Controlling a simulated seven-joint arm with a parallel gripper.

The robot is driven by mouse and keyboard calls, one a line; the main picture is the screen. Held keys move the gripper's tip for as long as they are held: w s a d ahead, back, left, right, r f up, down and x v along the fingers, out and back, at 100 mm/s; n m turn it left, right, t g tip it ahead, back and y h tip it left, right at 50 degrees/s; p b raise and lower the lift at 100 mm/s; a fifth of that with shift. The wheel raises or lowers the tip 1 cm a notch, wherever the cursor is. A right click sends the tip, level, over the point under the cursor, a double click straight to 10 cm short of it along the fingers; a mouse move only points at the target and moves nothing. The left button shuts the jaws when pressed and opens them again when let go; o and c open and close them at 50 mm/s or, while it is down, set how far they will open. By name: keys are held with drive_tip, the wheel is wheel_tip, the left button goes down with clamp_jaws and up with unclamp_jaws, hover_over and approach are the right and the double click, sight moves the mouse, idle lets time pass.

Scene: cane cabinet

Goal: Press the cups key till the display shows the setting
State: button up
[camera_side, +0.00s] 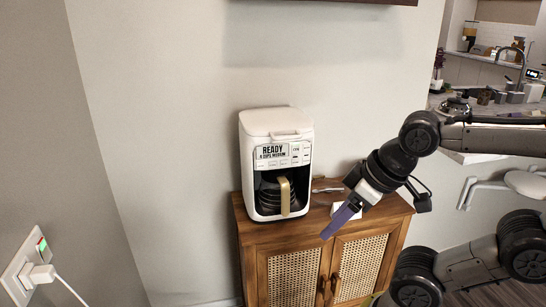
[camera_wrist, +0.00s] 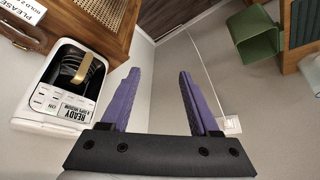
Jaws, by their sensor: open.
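A white coffee maker (camera_side: 277,165) stands upright on the wooden cabinet, with a carafe and tan handle (camera_side: 284,195) in its front. Its display (camera_side: 270,152) reads "READY" with a smaller line, seemingly "8 cups medium". The machine also shows upside down in the wrist view (camera_wrist: 47,92). My gripper (camera_side: 326,236) has purple fingers and is in front of the cabinet, right of and below the machine, apart from it. In the wrist view my gripper (camera_wrist: 158,76) is open and empty.
The wooden cabinet (camera_side: 328,232) has cane doors. A small white item (camera_side: 345,211) lies on its top at the right. A wall outlet with a plug (camera_side: 34,268) is at the left. A green bin (camera_wrist: 255,36) shows in the wrist view. Space before the machine is clear.

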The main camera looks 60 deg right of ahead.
clamp_jaws()
idle(1.4)
